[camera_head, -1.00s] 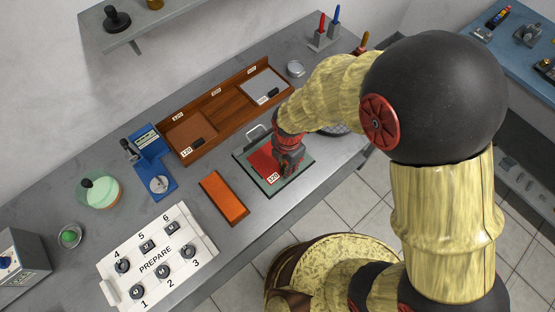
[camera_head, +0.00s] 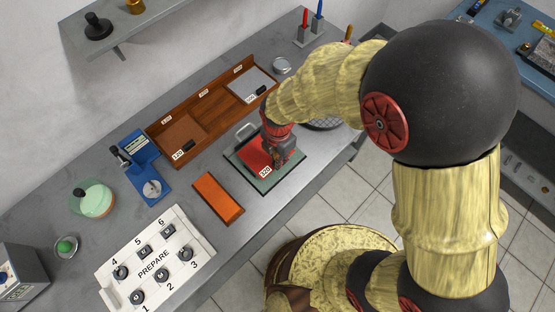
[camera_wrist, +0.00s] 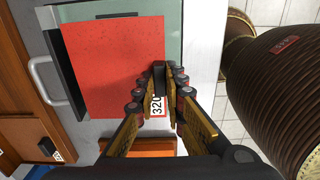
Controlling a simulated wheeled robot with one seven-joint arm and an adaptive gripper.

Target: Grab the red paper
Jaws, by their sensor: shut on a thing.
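The red paper (camera_head: 255,158), a stiff sheet labelled 320, is over the green board with a metal handle (camera_head: 288,183) on the bench. In the wrist view the red paper (camera_wrist: 110,65) overlaps the board's edge and looks raised a little above it. My gripper (camera_head: 284,160) is at the paper's right edge. In the wrist view my gripper (camera_wrist: 160,75) is shut on a small black grip beside the 320 label. The fingers hide part of that edge in the head view.
A wooden tray (camera_head: 208,113) with brown and grey sheets stands behind. An orange block (camera_head: 218,198) lies left of the board, near a white PREPARE panel (camera_head: 156,262) with knobs. A blue device (camera_head: 145,168) and a round green container (camera_head: 95,197) are further left.

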